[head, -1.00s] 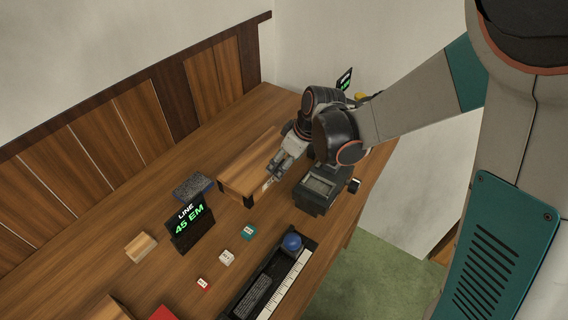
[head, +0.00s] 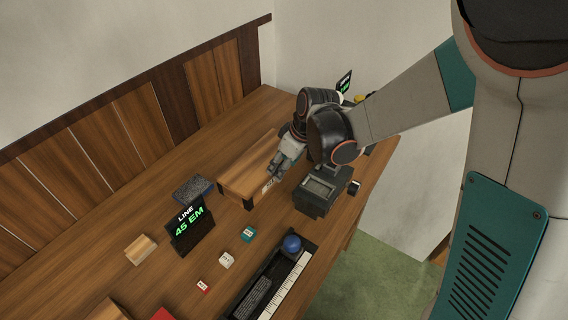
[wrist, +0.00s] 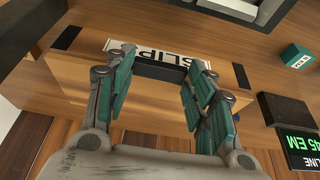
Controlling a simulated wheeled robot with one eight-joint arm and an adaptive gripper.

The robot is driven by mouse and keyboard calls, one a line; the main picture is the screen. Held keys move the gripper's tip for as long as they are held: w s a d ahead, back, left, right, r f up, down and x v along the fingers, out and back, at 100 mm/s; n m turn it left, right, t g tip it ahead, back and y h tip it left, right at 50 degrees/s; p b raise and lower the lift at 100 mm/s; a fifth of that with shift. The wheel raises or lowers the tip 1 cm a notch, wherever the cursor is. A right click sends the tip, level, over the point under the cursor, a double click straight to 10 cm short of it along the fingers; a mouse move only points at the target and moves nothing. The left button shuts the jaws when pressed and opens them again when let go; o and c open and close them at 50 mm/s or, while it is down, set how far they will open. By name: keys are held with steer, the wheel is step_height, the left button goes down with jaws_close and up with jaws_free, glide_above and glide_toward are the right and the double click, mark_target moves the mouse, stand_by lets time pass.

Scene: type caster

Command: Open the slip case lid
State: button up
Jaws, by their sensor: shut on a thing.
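The slip case is a long wooden box (head: 245,170) with black corners, standing on the desk in the head view. Its wooden top (wrist: 75,80) fills the middle of the wrist view, and a white label reading "SLIP" (wrist: 120,47) shows along one side. The lid looks down, with no gap visible. A black handle bar (wrist: 160,71) sits at the label side. My gripper (wrist: 158,90) is shut on this handle, with one teal-padded finger at each end of it. In the head view my gripper (head: 272,172) is at the case's right side, and the contact is too small to see.
A dark device (head: 322,192) stands close to the right of my gripper. A sign reading "LINE 45 EM" (head: 187,228) and a dark block (head: 192,188) stand left of the case. Small cubes (head: 226,260) and a black tray with a ruler (head: 275,280) lie nearer. A panelled back (head: 90,150) borders the desk.

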steer(key=shift+w+a+r+g+h+p, duration=0.1)
steer(key=shift+r+g+h+p, duration=0.1)
steer(key=shift+r+p, duration=0.15)
steer(key=shift+w+a+r+g+h+p, duration=0.1)
steer(key=shift+r+h+p, duration=0.1)
steer(key=shift+r, duration=0.25)
steer(key=r+h+p, duration=0.1)
steer(key=a+r+g+h, duration=0.1)
steer(key=w+r+g+p, duration=0.1)
steer(key=shift+w+a+r+h+p, duration=0.1)
steer(key=shift+a+r+h+p, duration=0.25)
steer(key=shift+h, duration=0.05)
steer(key=w+a+r+g+h+p, duration=0.1)
steer(key=w+a+r, duration=0.4)
steer(key=a, duration=0.5)
steer(key=shift+w+g+h+p, duration=0.4)
steer(key=shift+w+h+p, duration=0.1)
steer(key=shift+w+p, duration=0.85)
